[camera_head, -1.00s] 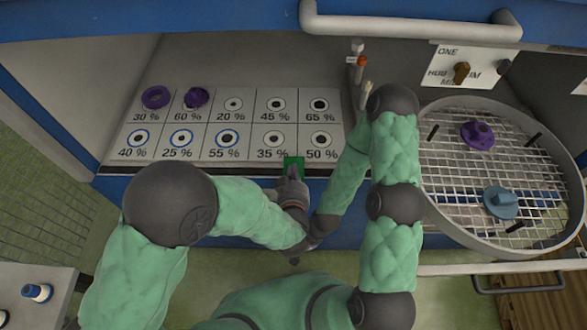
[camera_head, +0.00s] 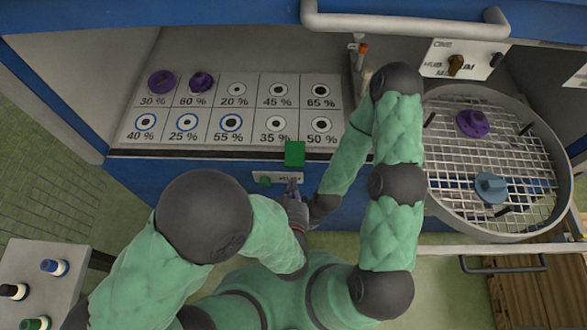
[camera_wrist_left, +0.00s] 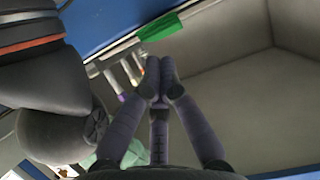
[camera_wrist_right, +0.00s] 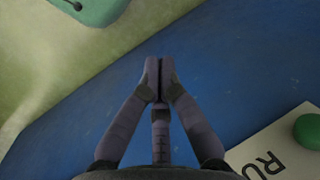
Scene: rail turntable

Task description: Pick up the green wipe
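The green wipe (camera_head: 294,153) shows as a small green rectangle at the front edge of the numbered shelf, below the 35 % and 50 % places. It also shows in the left wrist view (camera_wrist_left: 160,27), beyond the fingertips. My left gripper (camera_head: 293,187) is just below the wipe in the head view, apart from it. Its fingers (camera_wrist_left: 153,78) are together and hold nothing. My right gripper (camera_wrist_right: 158,75) has its fingers together and empty, in front of the blue panel. In the head view its fingertips are not clearly visible beside the left hand.
A label plate (camera_head: 288,178) and green button (camera_head: 264,181) are on the blue front panel. Purple parts (camera_head: 161,83) sit at 30 % and 60 %. A round mesh turntable (camera_head: 437,205) at right carries a purple knob (camera_head: 473,123) and a blue knob (camera_head: 490,188).

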